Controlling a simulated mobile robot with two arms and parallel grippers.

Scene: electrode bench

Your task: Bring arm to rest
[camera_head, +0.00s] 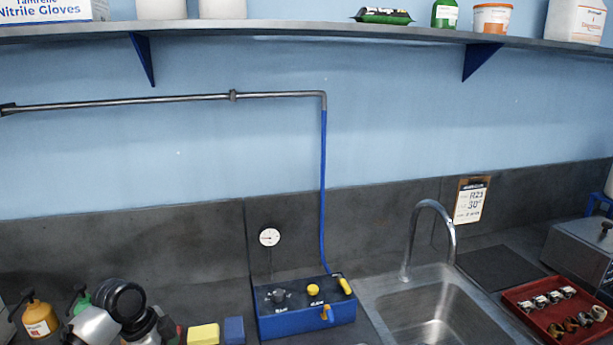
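Neither of my grippers shows in the head view. A rounded grey and black form stands at the bottom left, in front of the bottles; I cannot tell whether it is part of my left arm. No fingers show on it. No part of my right arm is visible.
A blue control box (305,315) sits left of the steel sink (440,315); a blue hose rises from it to a wall pipe. A yellow sponge (203,335) lies left of it. A red tray (522,296) with small items is at right. A shelf (300,30) runs above.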

